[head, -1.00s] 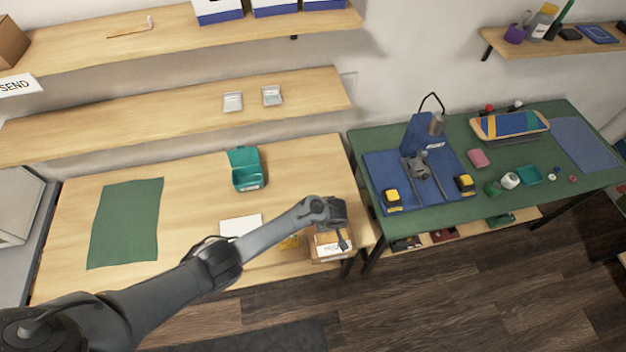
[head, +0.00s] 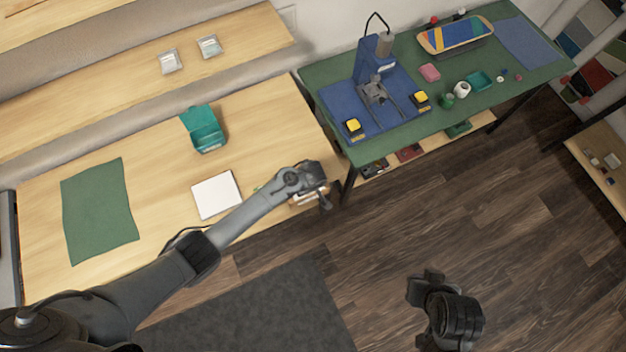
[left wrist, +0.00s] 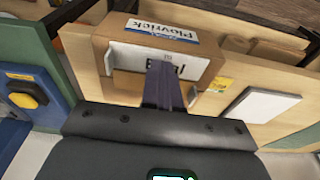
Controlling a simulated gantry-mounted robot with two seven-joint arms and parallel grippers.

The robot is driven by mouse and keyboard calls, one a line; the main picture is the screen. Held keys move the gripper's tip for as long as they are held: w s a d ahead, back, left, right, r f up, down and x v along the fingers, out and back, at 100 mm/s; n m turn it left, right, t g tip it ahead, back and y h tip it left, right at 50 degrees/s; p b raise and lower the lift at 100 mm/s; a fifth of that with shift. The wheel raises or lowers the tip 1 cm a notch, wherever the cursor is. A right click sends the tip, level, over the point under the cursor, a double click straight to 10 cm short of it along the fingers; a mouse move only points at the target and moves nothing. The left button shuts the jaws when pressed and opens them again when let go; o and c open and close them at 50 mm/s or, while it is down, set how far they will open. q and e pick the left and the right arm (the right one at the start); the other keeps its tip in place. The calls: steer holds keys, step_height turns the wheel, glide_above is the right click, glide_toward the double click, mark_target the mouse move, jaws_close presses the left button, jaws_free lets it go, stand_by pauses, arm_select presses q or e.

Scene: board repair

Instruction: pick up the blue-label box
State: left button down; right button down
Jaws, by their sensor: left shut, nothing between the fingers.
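A cardboard box (left wrist: 190,28) with a white label carrying dark and blue print is close up in the left wrist view. A white lettered plate is on its near face. In the head view the box (head: 308,197) is mostly hidden under my left gripper at the wooden table's front right corner. My left gripper (head: 325,205) is shut and empty. Its fingers (left wrist: 163,85) overlap the plate in the left wrist view; I cannot tell whether they touch it. My right gripper (head: 420,285) is over the floor at lower right, its jaw state unclear.
A white pad (head: 216,195), a teal bin (head: 204,128) and a green mat (head: 98,210) lie on the wooden table (head: 150,150). The green workbench (head: 340,78) with tools stands to the right. Dark floor (head: 500,230) in front is open.

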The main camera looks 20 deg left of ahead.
arm_select(q)
steer(key=shift+s+d, duration=0.9)
steer(key=shift+s, duration=0.05)
steer(key=c, duration=1.4)
jaws_free()
steer(key=shift+s+d, duration=0.4)
steer(key=shift+s, duration=0.05)
steer(key=shift+c, duration=0.2)
steer(key=o, duration=0.5)
steer(key=shift+s+d, duration=0.1)
steer(key=shift+d, duration=0.05)
steer(key=o, duration=0.9)
steer(key=shift+o, duration=0.2)
